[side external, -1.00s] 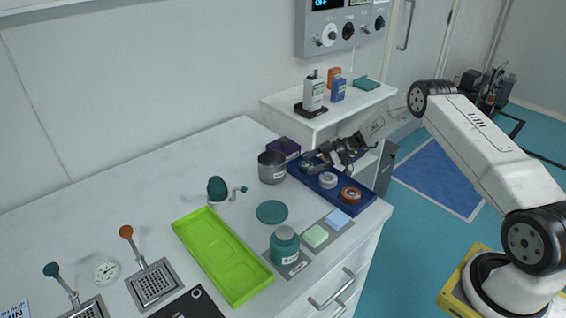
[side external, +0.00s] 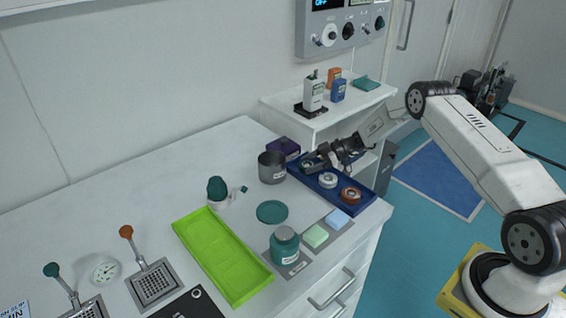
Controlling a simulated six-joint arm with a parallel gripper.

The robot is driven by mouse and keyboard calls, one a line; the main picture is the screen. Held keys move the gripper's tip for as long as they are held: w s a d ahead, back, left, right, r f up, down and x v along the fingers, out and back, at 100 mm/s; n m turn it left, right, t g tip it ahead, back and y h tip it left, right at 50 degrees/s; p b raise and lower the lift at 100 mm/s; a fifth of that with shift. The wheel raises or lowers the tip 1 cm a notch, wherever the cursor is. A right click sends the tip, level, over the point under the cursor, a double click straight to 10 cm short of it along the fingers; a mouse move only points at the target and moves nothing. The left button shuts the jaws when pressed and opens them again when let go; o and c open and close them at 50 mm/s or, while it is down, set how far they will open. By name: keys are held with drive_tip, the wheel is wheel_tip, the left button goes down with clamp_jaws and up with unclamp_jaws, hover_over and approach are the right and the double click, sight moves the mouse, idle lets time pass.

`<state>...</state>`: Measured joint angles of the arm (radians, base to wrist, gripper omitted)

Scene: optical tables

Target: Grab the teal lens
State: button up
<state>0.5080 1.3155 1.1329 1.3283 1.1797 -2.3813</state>
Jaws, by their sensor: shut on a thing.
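The teal lens (side external: 306,166) is a small round ring-like piece at the far left end of the dark blue tray (side external: 329,190). My gripper (side external: 312,164) reaches in from the right, low over that end of the tray. Its fingers are shut on the teal lens and partly cover it. I cannot tell whether the lens still touches the tray. A white ring-shaped lens (side external: 328,181) and an orange-brown one (side external: 350,195) sit in the same tray, apart from my gripper.
A grey metal cup (side external: 271,168) and a dark purple box (side external: 284,147) stand close left of the tray. A teal disc (side external: 272,211), a teal jar (side external: 285,247) and a lime-green tray (side external: 222,256) lie nearer. A white shelf (side external: 345,109) with bottles stands behind my gripper.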

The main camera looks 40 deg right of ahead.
sight(311, 165)
drive_tip(key=shift+r, duration=0.15)
drive_tip(key=shift+r, duration=1.35)
drive_tip(key=shift+s+r, duration=0.2)
drive_tip(key=shift+r, duration=0.1)
drive_tip(key=s+a+r, duration=0.2)
drive_tip(key=s+r, duration=0.7)
drive_tip(key=s, duration=0.4)
drive_tip(key=shift+s+a+r, duration=0.2)
drive_tip(key=shift+a, duration=0.2)
drive_tip(key=shift+a, duration=0.1)
